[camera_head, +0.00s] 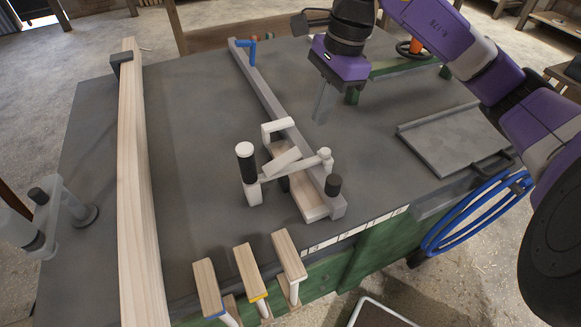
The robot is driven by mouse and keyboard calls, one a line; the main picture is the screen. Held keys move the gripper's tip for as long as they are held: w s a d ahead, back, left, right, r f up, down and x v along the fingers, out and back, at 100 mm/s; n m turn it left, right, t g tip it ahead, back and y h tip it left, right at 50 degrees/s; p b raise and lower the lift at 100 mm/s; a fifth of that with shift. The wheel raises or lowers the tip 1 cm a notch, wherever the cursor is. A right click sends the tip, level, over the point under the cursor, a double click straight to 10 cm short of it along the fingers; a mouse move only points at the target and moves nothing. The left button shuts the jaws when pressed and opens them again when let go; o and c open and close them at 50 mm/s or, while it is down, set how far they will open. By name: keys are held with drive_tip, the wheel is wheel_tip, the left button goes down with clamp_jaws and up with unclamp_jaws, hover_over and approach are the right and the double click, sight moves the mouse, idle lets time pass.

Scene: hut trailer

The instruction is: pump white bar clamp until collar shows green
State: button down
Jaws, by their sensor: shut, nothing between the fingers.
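The white bar clamp (255,189) stands at the middle of the grey table, along a long grey bar (262,88) running to the back. It has an upright post with a black sleeve and white top (245,150), a slanted white lever-like piece (282,162), and a white round end (325,153) at right. I see no green on it; which part is the collar I cannot tell.
A long wooden beam (135,190) lies on the left. Several wood-topped tools (250,272) stand along the front edge. A grey tray (450,140) lies at right, near a coiled blue hose (470,215). Bare tabletop (195,150) separates beam and clamp.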

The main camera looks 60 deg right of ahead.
drive_tip(key=f+b, duration=0.1)
drive_tip(key=b, duration=0.3)
drive_tip(key=y+b, duration=0.1)
drive_tip(key=b, duration=0.4)
approach(294, 153)
drive_tip(key=shift+r, duration=0.2)
drive_tip(key=shift+f, duration=0.1)
drive_tip(key=shift+b+x, duration=1.5)
drive_tip(key=shift+x, duration=1.9)
drive_tip(key=shift+f, duration=0.1)
